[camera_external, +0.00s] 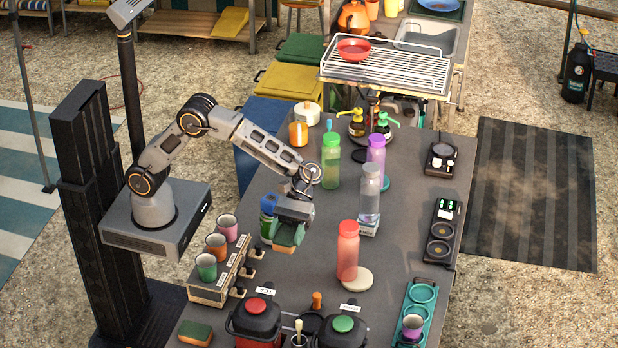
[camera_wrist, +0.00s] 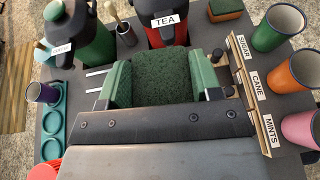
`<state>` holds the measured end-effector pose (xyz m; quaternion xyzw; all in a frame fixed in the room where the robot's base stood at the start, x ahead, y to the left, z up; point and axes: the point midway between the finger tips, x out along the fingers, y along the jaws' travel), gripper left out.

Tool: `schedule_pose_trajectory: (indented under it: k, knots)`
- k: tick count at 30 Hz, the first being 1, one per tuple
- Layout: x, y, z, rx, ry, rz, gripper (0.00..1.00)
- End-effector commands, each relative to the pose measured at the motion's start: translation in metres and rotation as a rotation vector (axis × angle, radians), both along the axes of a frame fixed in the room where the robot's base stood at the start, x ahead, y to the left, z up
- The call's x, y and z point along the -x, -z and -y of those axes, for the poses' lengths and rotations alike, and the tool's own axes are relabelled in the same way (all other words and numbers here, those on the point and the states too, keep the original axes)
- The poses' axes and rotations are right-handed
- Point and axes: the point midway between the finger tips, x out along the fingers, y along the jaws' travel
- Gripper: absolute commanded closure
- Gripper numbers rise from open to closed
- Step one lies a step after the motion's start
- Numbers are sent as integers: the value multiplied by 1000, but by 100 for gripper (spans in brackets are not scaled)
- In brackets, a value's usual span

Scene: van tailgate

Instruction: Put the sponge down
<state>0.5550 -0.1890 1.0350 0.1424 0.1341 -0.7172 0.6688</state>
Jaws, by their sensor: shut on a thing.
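My gripper (camera_external: 290,228) is shut on a sponge (camera_external: 284,250) and holds it over the grey counter (camera_external: 300,262). In the wrist view the sponge's rough dark green face (camera_wrist: 160,77) shows between the two green fingers of my gripper (camera_wrist: 162,90). I cannot tell the exact gap between the sponge and the counter. A second sponge (camera_external: 195,333), green over orange, lies at the near left corner of the counter. It also shows at the top of the wrist view (camera_wrist: 226,9).
A labelled rack (camera_external: 218,280) with three cups stands left of the gripper. Two flasks, red (camera_external: 258,320) and green-lidded (camera_external: 342,328), stand at the near edge. A coral bottle (camera_external: 347,252) is to the right, with other bottles behind. Counter between rack and coral bottle is partly clear.

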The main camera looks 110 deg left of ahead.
Motion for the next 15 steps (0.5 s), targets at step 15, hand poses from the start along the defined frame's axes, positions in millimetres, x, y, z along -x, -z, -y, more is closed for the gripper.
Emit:
schedule_pose_trajectory:
  k: [15]
  knots:
    - [27, -21, -244, 1, -938, 6, 63]
